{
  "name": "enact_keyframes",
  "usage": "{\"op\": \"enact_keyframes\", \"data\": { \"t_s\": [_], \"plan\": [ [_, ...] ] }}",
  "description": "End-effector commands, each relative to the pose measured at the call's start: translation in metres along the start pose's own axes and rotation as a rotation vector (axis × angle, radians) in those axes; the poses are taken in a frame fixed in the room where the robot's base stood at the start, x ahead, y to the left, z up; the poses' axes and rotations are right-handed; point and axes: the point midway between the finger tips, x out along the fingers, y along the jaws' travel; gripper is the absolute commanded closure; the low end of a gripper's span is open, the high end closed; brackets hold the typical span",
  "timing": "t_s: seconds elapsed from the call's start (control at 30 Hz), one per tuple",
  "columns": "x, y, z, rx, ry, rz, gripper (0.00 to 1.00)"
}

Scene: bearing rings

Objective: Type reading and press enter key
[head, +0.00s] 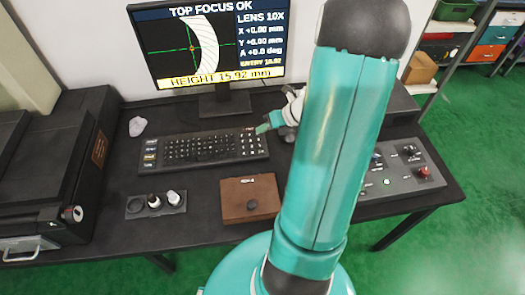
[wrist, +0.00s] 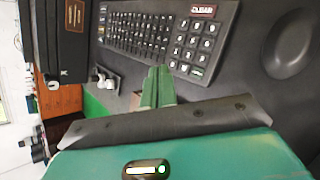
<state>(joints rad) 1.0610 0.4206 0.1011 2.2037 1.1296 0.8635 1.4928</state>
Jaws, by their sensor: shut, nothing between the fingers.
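The monitor (head: 206,45) reads TOP FOCUS OK, LENS 10X, and HEIGHT 15.92 mm on a yellow band. Its small ENTRY line ends in .92; the leading digits are blurred and look like 15 or 10. The black keyboard (head: 203,148) lies below it, with a number pad at its right end. My gripper (head: 263,128) is over that right end. In the wrist view my gripper (wrist: 158,88) has its green fingers together, empty, near the lower edge of the keyboard (wrist: 138,32).
A brown box (head: 250,198) and a small tray (head: 156,204) with round parts stand in front of the keyboard. A control panel (head: 404,170) with knobs is at right. A pale lump (head: 137,126) lies left of the keyboard, beside a dark machine (head: 55,165).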

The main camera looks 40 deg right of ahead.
Motion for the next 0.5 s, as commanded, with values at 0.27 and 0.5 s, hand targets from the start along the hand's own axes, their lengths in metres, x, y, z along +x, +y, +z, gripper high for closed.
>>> {"op": "enact_keyframes", "data": {
  "t_s": [0.27,0.5],
  "plan": [
    [0.008,-0.007,-0.007,0.002,0.001,0.001,1.0],
    [0.029,-0.024,-0.023,0.004,0.002,0.001,1.0]
  ]
}}
